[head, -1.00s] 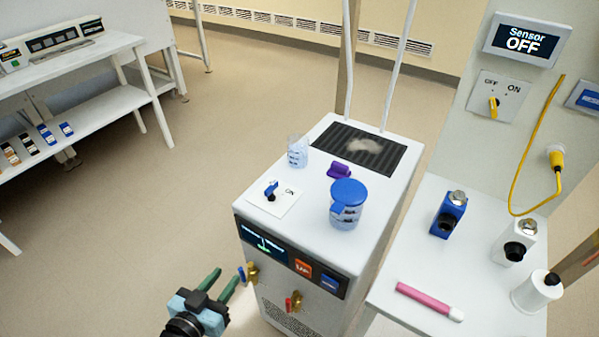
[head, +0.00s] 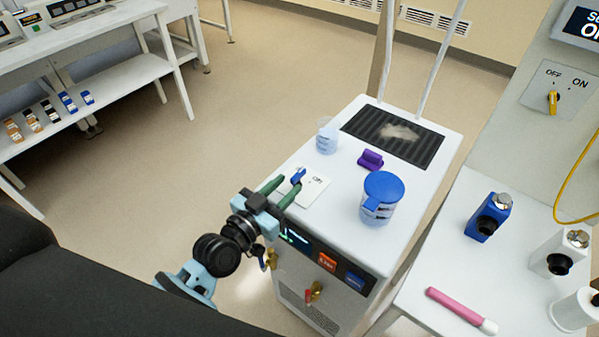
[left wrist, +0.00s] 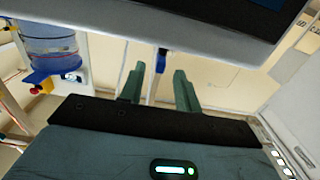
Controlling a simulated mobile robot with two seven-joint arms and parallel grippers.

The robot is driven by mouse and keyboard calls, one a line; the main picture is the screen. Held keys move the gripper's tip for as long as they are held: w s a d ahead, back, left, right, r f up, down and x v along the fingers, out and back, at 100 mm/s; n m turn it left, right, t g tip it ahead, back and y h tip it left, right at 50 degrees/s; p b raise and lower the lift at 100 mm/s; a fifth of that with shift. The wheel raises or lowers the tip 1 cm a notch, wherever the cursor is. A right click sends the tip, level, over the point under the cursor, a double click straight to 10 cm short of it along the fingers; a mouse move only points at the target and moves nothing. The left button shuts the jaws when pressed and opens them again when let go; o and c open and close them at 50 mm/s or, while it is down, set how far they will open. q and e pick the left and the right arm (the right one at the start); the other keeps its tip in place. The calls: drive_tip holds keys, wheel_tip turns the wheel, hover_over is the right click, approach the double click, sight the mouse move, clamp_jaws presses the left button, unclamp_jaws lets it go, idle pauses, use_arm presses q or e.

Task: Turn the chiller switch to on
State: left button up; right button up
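The chiller (head: 335,225) is a white box with a dark front panel. On its top, near the left front edge, a white switch plate (head: 312,192) carries a blue lever (head: 298,176) and an "ON" label at its right. My left gripper (head: 283,187), with green fingers, is at this front edge, its tips close to the lever. Whether they touch it I cannot tell. In the left wrist view the fingers (left wrist: 158,88) stand apart, with a narrow dark blue piece between them, further off. Part of the plate is hidden behind the gripper. My right gripper is not in view.
On the chiller stand a blue-lidded jar (head: 380,198), a purple piece (head: 370,160), a clear beaker (head: 327,138) and a dark grille (head: 395,135). Brass valves (head: 314,292) stick out in front. A yellow OFF/ON switch (head: 553,100) is on the right wall panel.

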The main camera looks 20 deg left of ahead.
sight(292, 181)
use_arm(q)
drive_tip(key=shift+x, duration=2.75)
drive_tip(key=shift+c, duration=0.2)
clamp_jaws()
